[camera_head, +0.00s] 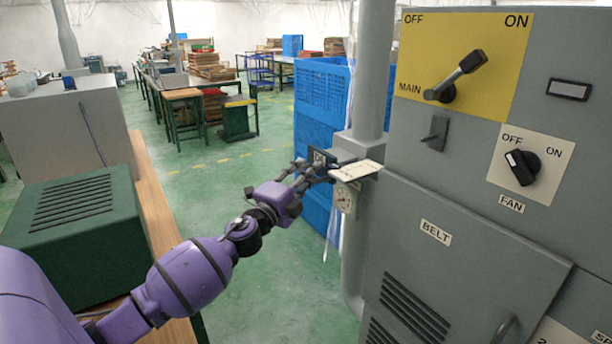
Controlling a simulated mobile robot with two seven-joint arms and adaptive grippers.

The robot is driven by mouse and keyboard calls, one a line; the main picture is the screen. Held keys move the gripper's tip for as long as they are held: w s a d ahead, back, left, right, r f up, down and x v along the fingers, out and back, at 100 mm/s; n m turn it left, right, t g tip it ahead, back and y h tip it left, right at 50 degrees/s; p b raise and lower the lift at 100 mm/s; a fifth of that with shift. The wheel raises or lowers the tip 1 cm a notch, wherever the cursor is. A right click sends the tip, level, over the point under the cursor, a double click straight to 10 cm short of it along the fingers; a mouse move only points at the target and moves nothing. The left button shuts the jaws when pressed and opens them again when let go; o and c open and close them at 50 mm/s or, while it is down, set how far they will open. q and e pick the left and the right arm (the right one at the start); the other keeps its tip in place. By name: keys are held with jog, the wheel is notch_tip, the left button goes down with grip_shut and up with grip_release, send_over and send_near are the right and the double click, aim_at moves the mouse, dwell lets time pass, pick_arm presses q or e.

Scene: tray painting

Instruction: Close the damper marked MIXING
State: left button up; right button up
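A vertical grey duct (372,75) runs down beside the machine cabinet. A grey housing (358,146) sits on it, with a pale flat plate (356,171) sticking out that looks like a damper plate. Marks on the plate are too small to read, so I cannot confirm MIXING. A small dark square piece (320,157) is at the plate's left. My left gripper (314,171) reaches from the lower left, its fingers at the dark piece and the plate's left end. Whether they touch or grip it is unclear. My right gripper is out of view.
The grey cabinet (458,205) with MAIN lever (456,76) and FAN knob (521,166) fills the right. Blue crates (320,92) stand behind the duct. A small dial plate (343,198) hangs below the damper plate. A green box (75,238) is at left.

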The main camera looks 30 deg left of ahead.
aim_at(331, 168)
pick_arm(q)
jog(key=c, duration=0.7)
jog(key=shift+f, duration=0.1)
grip_shut()
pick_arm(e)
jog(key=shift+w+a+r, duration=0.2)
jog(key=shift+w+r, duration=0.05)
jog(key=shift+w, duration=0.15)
pick_arm(q)
jog(key=w+d, duration=0.1)
jog(key=w, duration=0.1)
jog(key=w+d, duration=0.1)
jog(key=w, duration=0.2)
jog(key=w+d, duration=0.1)
jog(key=w, duration=0.1)
jog(key=shift+w+f+b, duration=0.1)
jog(key=shift+w+b, duration=0.1)
jog(key=shift+b, duration=0.2)
jog(key=shift+d+r, duration=0.1)
jog(key=shift+r, duration=0.1)
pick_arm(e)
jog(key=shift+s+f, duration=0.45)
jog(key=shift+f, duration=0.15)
